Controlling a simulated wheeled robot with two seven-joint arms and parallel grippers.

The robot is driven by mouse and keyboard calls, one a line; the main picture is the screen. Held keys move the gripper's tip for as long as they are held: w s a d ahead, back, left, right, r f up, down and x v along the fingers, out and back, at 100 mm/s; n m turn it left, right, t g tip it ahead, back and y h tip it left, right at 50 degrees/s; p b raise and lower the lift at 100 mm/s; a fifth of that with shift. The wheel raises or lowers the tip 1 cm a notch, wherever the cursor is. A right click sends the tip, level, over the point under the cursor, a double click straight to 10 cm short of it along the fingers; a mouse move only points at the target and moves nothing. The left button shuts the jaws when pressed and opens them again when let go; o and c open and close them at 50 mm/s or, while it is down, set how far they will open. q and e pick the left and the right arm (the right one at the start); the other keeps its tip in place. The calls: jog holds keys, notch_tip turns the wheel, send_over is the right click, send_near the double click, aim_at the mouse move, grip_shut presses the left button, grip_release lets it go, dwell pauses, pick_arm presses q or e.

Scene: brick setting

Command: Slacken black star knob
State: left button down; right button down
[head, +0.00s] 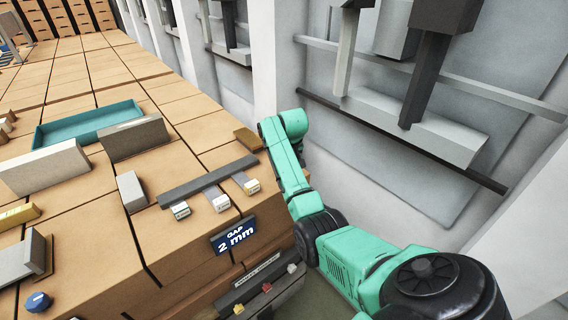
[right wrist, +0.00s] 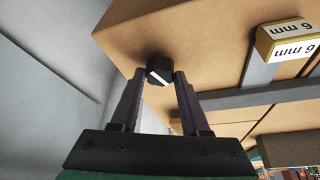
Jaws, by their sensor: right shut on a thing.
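A small black knob (right wrist: 160,70) with a white mark on its face sits against the end face of the tan brick-coloured block (right wrist: 200,32) in the right wrist view. My right gripper (right wrist: 159,76) has its two dark fingers on either side of the knob and is shut on it. The knob's lobes are too small to make out. In the head view my green right arm reaches up along the table's right side, and its fingers and the knob are hidden there. My left gripper is not in view.
A yellow-and-white block marked 6 mm (right wrist: 287,40) sits near the knob. A dark bar (head: 208,181) with labelled tags and a "GAP 2 mm" sign (head: 233,236) lie near the table edge. A teal tray (head: 88,124) stands farther back. A grey wall (head: 345,175) borders the arm.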

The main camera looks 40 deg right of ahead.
jog(key=n+y, duration=0.1)
jog(key=n, duration=0.2)
jog(key=shift+d+n, duration=0.15)
jog(key=shift+n, duration=0.25)
jog(key=n+y, duration=0.2)
jog(key=n, duration=0.2)
jog(key=shift+n, duration=0.3)
jog(key=shift+c, duration=1.9)
grip_release()
